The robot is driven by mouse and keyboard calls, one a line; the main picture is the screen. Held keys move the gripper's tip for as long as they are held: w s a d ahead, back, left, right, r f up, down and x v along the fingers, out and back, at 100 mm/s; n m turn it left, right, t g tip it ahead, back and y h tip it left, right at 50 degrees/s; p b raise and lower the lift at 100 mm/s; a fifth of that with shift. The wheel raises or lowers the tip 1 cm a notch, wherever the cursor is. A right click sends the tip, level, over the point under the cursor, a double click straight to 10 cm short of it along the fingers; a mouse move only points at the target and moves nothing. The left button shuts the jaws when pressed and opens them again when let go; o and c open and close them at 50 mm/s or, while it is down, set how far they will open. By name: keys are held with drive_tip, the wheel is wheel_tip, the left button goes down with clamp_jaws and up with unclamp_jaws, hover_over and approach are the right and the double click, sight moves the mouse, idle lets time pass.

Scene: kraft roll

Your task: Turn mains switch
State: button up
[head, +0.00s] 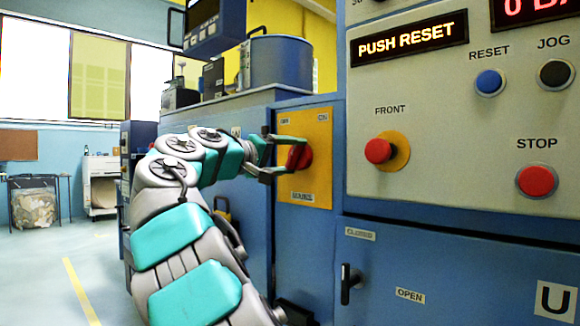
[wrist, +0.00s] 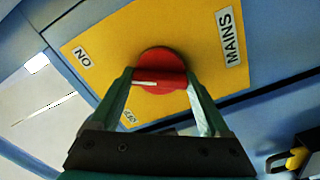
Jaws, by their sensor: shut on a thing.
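The red mains switch (head: 301,157) sits on a yellow plate (head: 318,190) on the blue cabinet. In the head view the plate has a label at its upper left, ON at its upper right and MAINS at the bottom. My gripper (head: 283,155) reaches it from the left with a finger on either side. In the wrist view my gripper (wrist: 160,80) is shut on the red switch (wrist: 158,62). A white mark on its handle points left, between the ON label (wrist: 83,56) and the OFF label (wrist: 130,117).
The control panel (head: 440,110) at right has a lit PUSH RESET display, a blue RESET button (head: 488,82), a black JOG button and red FRONT and STOP buttons. Below is a cabinet door with a black handle (head: 348,283). Open floor (head: 50,270) lies at left.

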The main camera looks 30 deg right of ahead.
drive_tip(key=shift+f+m+b, duration=0.2)
drive_tip(key=shift+m+b, duration=0.4)
drive_tip(key=shift+m, duration=0.8)
drive_tip(key=o, duration=1.2)
drive_tip(key=shift+r, duration=0.1)
drive_tip(key=shift+s+a+r, duration=0.1)
drive_tip(key=shift+s+a, duration=0.1)
drive_tip(key=shift+a, duration=0.35)
drive_tip(key=v, duration=0.6)
drive_tip(key=shift+a, duration=0.3)
